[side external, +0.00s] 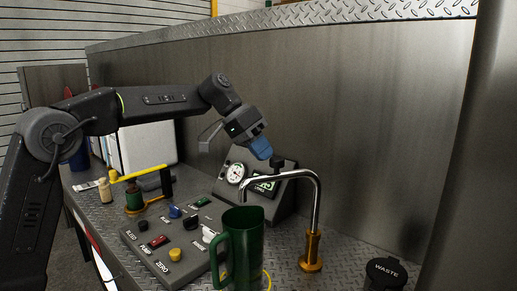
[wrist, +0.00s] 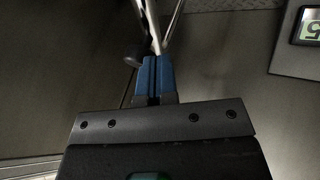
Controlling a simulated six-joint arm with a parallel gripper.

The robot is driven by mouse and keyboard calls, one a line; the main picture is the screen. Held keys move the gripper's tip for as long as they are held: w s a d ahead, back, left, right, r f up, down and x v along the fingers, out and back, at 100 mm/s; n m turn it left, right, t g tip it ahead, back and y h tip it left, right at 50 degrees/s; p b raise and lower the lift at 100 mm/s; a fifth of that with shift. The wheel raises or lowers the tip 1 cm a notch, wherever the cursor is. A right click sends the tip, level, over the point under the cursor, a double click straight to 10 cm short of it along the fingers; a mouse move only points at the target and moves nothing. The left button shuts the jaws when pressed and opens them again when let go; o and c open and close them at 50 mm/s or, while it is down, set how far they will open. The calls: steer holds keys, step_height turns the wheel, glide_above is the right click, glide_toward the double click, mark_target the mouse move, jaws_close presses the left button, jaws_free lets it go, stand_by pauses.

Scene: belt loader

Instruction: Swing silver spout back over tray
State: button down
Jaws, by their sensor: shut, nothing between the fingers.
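The silver spout (side external: 317,195) is a bent pipe rising from a brass base (side external: 312,252) on the metal deck. Its arm reaches left and its tip hangs down near the mouth of a green jug (side external: 243,240). In the wrist view the spout (wrist: 172,25) shows beyond the fingertips. My gripper (side external: 262,150) has blue fingers, shut and empty, above the spout arm near a black knob (side external: 278,161). The fingers also show in the wrist view (wrist: 155,78), close to a dark round knob (wrist: 134,54). I cannot tell whether they touch anything. I cannot make out a tray.
A button panel (side external: 165,245) lies left of the jug. A gauge box with a dial (side external: 235,173) and a green display (side external: 265,187) stands behind. A black waste bin (side external: 386,272) is at front right. A tall metal wall (side external: 370,110) closes the back.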

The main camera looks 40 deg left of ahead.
steer(key=shift+s+d, duration=0.1)
steer(key=s+d+n+t+y, duration=0.2)
steer(key=d+n, duration=0.4)
steer(key=d, duration=0.6)
steer(key=shift+s+t+y, duration=0.4)
steer(key=shift+s, duration=0.1)
steer(key=shift+d, duration=0.2)
stand_by(0.4)
steer(key=shift+a+f, duration=0.1)
